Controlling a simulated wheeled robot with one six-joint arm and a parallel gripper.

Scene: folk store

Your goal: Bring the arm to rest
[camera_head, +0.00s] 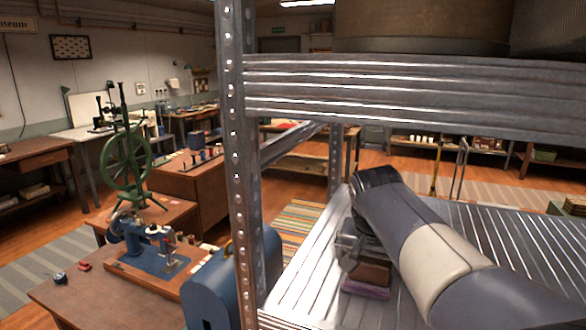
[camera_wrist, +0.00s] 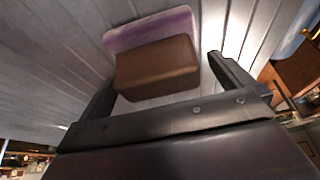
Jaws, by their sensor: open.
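My gripper (camera_head: 350,248) is at the end of my arm, which reaches over the metal shelf board (camera_head: 520,240). In the wrist view my gripper (camera_wrist: 162,68) has its two fingers spread wide apart. A brown block (camera_wrist: 160,68) lies between and just beyond the fingers, with gaps to the sides. It also shows in the head view (camera_head: 375,273), partly behind my gripper. A purple and pale block (camera_wrist: 150,28) lies against the brown one; its purple edge shows in the head view (camera_head: 365,291). Whether a finger touches either block is unclear.
A perforated shelf post (camera_head: 236,150) stands left of my arm. An upper shelf beam (camera_head: 410,95) crosses above it. A blue case (camera_head: 215,290), a sewing machine (camera_head: 150,240) and a green spinning wheel (camera_head: 125,160) stand to the left beyond the post.

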